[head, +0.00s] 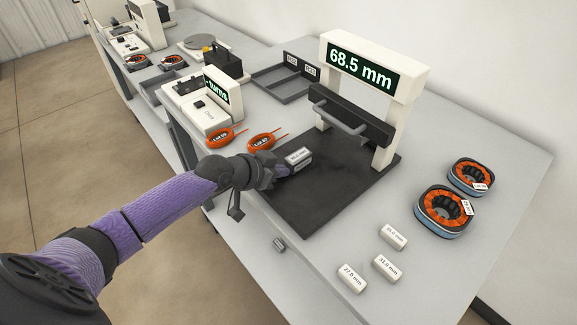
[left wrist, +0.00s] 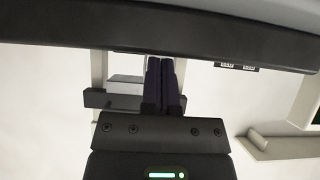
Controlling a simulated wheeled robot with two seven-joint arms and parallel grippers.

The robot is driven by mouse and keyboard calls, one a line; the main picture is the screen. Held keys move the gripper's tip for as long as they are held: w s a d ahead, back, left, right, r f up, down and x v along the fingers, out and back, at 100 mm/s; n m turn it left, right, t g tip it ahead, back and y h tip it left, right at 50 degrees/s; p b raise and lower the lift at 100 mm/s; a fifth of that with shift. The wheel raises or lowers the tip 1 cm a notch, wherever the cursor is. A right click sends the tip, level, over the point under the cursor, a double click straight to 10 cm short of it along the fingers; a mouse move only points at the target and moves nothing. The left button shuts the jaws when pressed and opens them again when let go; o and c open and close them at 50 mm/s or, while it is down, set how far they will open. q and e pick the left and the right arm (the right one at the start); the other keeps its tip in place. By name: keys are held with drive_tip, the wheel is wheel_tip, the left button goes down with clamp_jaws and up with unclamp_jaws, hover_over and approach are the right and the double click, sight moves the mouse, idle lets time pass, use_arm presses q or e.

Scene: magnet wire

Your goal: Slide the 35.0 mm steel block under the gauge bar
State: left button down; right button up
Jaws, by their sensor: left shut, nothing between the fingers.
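The gauge (head: 362,73) has a white frame with a display reading 68.5 mm, a dark bar (head: 350,117) with a grey handle, and a dark base plate (head: 330,200). A pale steel block (head: 299,157) with a label too small to read surely sits on the plate, left of and in front of the bar. My left gripper (head: 283,169) is shut and empty, its fingertips close beside the block's left side; I cannot tell whether they touch. In the left wrist view, the fingers (left wrist: 162,83) are together. My right gripper is not in view.
Three labelled blocks, including 27.0 mm (head: 351,278) and 31.0 mm (head: 387,268), lie at the front right. Two orange-wound rings (head: 443,211) stand at the right. A turns counter (head: 207,105), orange coils (head: 261,142) and a grey divided tray (head: 287,88) are beyond my arm.

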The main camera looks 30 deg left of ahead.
use_arm(q)
drive_tip(key=shift+a+f+b, duration=0.15)
drive_tip(key=shift+a+b, duration=0.25)
drive_tip(key=shift+b, duration=0.1)
drive_tip(key=shift+w+a+b, duration=0.1)
drive_tip(key=shift+a+b, duration=0.4)
drive_tip(key=shift+a, duration=0.15)
drive_tip(key=shift+r, duration=0.2)
drive_tip(key=shift+w, duration=0.1)
drive_tip(key=shift+w+d+b, duration=0.35)
drive_tip(key=shift+w+b, duration=0.05)
drive_tip(key=shift+w, duration=0.4)
drive_tip(key=shift+w+d+b, duration=0.35)
drive_tip(key=shift+w, duration=0.4)
